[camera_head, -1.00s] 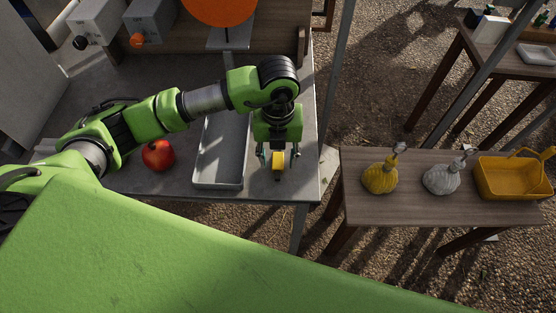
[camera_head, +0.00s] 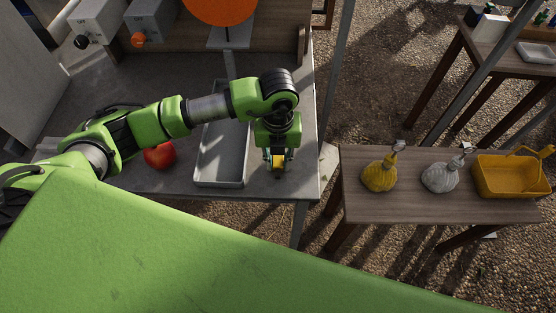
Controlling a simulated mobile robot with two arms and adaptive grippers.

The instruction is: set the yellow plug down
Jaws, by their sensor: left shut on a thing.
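The yellow plug (camera_head: 277,172) is a small yellow block with a dark end, near the front right corner of the grey table (camera_head: 300,183). My left gripper (camera_head: 276,165) points down over it and is shut on it, with a finger on each side. I cannot tell whether the plug touches the table top. The fingers and the green gripper body hide part of the plug. My right gripper is not in view.
A grey tray (camera_head: 202,182) lies just left of the plug, and a red apple (camera_head: 160,155) left of that. A wooden table (camera_head: 430,208) at right holds a yellow sack (camera_head: 379,177), a grey sack (camera_head: 440,178) and a yellow basket (camera_head: 512,180).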

